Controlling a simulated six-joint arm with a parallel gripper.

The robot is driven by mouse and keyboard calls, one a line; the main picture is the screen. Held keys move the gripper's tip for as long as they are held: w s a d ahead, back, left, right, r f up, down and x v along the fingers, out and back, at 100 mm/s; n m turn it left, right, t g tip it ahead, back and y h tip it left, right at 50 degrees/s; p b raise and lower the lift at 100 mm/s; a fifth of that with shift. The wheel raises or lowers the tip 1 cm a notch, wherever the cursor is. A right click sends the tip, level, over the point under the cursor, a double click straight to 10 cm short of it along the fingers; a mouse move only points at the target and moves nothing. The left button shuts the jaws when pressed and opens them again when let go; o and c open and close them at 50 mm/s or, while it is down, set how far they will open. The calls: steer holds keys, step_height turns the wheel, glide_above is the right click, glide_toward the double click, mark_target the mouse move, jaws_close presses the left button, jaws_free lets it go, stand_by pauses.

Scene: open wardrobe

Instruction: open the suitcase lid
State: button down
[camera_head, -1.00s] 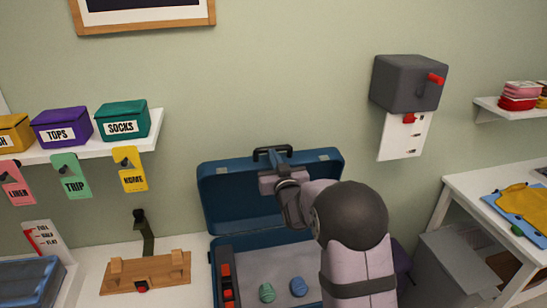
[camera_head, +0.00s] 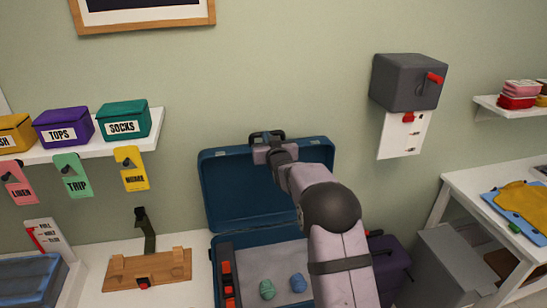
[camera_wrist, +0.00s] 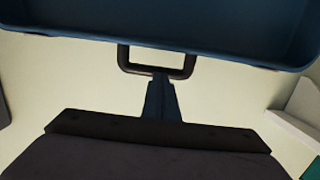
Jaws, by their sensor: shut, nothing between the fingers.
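A blue suitcase stands on the white surface with its lid (camera_head: 230,192) raised to about upright against the wall side. Its base (camera_head: 213,243) lies flat with a grey lining. The lid's dark handle (camera_head: 267,136) is at the top edge; it also shows in the wrist view (camera_wrist: 157,69). My gripper (camera_head: 268,152) is at the lid's top edge by the handle. In the wrist view my shut fingers (camera_wrist: 160,95) point at the handle, their tips at or just below its lower bar; contact is unclear. My arm hides part of the lid and base.
In the base lie a green roll (camera_head: 267,289), a blue roll (camera_head: 298,283) and red-and-black pieces (camera_head: 227,280). A shelf (camera_head: 85,140) with labelled boxes is upper left.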

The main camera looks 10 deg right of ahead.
steer(key=shift+s, duration=0.15)
steer(key=s+r+b, duration=0.3)
steer(key=s+b, duration=0.4)
steer(key=s, duration=0.6)
steer(key=shift+s+r, duration=0.15)
steer(key=shift+r, duration=0.1)
steer(key=shift+f, duration=0.1)
steer(key=s+d+f+g, duration=0.1)
steer(key=s+f+g, duration=0.4)
steer(key=s+f, duration=0.45)
steer(key=s+f+g, duration=0.5)
steer(key=s+f, duration=0.1)
steer(key=f, duration=0.7)
steer(key=s+a+f+g, duration=0.1)
steer(key=s+f+g, duration=0.2)
steer(key=s, duration=0.9)
steer(key=s+a+f+g, duration=0.2)
steer(key=s+f+g, duration=0.1)
steer(key=s, duration=0.9)
steer(key=shift+s+a+g, duration=0.2)
steer(key=shift+a+g, duration=0.1)
